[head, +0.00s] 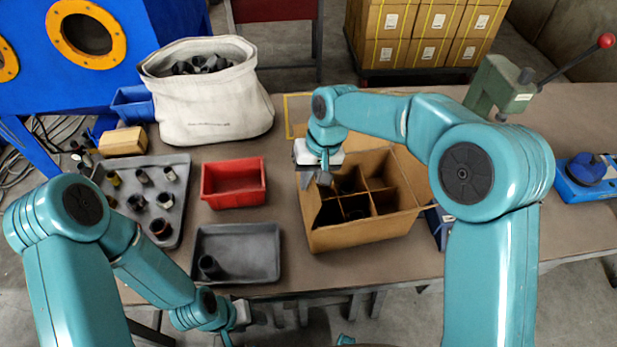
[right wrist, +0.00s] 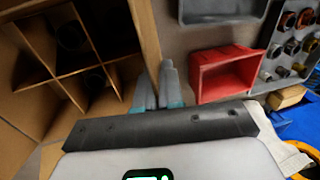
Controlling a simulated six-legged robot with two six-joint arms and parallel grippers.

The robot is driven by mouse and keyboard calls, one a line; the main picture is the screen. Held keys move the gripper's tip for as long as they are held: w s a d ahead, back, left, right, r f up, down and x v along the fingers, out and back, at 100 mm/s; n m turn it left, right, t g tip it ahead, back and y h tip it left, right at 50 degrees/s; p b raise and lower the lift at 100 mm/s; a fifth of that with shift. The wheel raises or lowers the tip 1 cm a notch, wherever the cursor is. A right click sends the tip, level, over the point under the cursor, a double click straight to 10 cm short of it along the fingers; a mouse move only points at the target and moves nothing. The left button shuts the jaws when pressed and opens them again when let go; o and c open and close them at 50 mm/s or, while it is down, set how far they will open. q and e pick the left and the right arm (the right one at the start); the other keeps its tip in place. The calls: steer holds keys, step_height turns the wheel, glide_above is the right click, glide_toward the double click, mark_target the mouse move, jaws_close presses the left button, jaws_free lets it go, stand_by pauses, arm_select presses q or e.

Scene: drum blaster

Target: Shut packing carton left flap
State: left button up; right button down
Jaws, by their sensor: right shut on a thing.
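The brown packing carton (head: 365,234) stands open on the table, with a cardboard divider inside. In the right wrist view its divider (right wrist: 65,75) shows dark things in some compartments. My right gripper (head: 324,178) is at the carton's left edge, its fingers pointing down. In the right wrist view the fingers (right wrist: 167,85) are close together at the cardboard of the left side (right wrist: 145,30). They are shut on the left flap there, which the gripper mostly hides. The right flap (head: 412,178) stands open. My left gripper (head: 245,315) is low at the table's front edge; its fingers are unclear.
Left of the carton are a red bin (head: 234,183), a grey tray (head: 237,265) with a dark cup, and a tray of parts (head: 150,190). A white sack (head: 205,105) stands behind. A green press (head: 500,88) is at the back right.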

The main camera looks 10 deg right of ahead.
steer(key=c, duration=1.3)
jaws_free()
steer(key=shift+f, duration=0.1)
steer(key=shift+c, duration=0.2)
steer(key=v, duration=1.6)
steer(key=shift+w+d, duration=0.1)
